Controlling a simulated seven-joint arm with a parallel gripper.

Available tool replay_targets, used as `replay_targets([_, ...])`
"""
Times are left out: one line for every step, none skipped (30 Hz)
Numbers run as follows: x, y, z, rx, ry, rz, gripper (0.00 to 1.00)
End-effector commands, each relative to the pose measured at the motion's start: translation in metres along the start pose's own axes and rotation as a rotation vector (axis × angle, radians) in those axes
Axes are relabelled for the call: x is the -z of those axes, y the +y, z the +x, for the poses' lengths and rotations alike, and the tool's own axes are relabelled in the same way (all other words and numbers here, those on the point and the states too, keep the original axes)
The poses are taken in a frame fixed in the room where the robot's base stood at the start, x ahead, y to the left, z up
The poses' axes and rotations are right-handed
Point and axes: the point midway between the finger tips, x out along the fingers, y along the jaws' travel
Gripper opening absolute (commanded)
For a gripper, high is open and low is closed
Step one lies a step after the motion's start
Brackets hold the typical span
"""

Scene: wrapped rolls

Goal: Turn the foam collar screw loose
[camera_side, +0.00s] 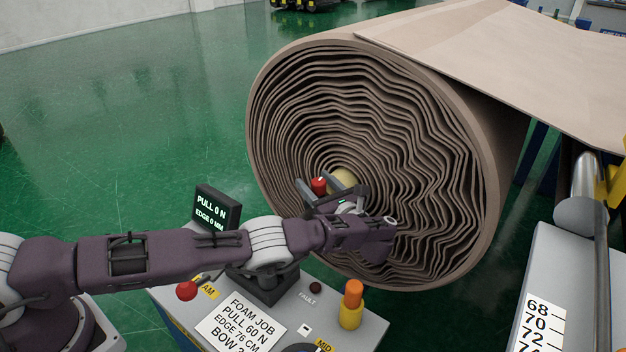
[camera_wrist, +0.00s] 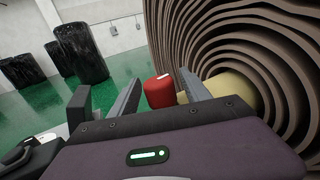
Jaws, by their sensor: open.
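The red knob with a small white mark, seemingly the collar screw (camera_side: 319,186), sits beside the pale yellow core (camera_side: 343,178) at the centre of the big foam roll (camera_side: 283,115). In the wrist view the red knob (camera_wrist: 159,94) shows between the two fingers of my gripper (camera_wrist: 161,78), with a gap on each side. My gripper (camera_side: 314,182) is open and in front of the roll's end face. The knob's lower part and its mount are hidden by the gripper body in the wrist view. The yellow core (camera_wrist: 232,88) is right of the fingers.
A grey console (camera_side: 365,333) with a red button (camera_side: 187,291), an orange-yellow beacon (camera_side: 352,305) and a display (camera_side: 217,209) reading "PULL 0 N, EDGE 0 MM" stands below my arm. Dark wrapped rolls (camera_wrist: 80,52) stand far off. The green floor at left is clear.

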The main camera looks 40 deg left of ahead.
Motion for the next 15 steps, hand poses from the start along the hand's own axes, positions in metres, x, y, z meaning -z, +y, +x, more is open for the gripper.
replay_targets([0.000,-0.001,-0.011,0.006,0.000,-0.002,0.56])
replay_targets([0.000,-0.001,-0.018,0.005,-0.001,-0.003,0.56])
replay_targets([0.000,-0.001,-0.029,0.006,-0.001,-0.003,0.56])
replay_targets([0.000,-0.001,-0.036,0.007,-0.001,-0.003,0.56])
replay_targets([-0.006,-0.001,-0.035,0.002,-0.003,-0.001,0.56])
replay_targets([-0.013,-0.001,-0.034,0.001,-0.004,0.000,0.56])
replay_targets([-0.017,-0.001,-0.034,0.000,-0.004,0.000,0.56])
replay_targets([-0.021,-0.001,-0.034,0.001,-0.003,-0.001,0.56])
replay_targets([-0.026,0.000,-0.034,0.000,-0.002,0.001,0.56])
replay_targets([-0.032,0.000,-0.034,0.000,-0.002,-0.001,0.56])
replay_targets([-0.039,-0.001,-0.034,0.001,-0.002,-0.002,0.56])
replay_targets([-0.047,0.000,-0.034,0.000,-0.001,-0.002,0.56])
replay_targets([-0.051,0.000,-0.034,0.000,-0.001,-0.001,0.56])
replay_targets([-0.056,0.000,-0.034,0.001,0.000,-0.002,0.56])
replay_targets([-0.060,0.000,-0.034,0.001,-0.001,-0.001,0.56])
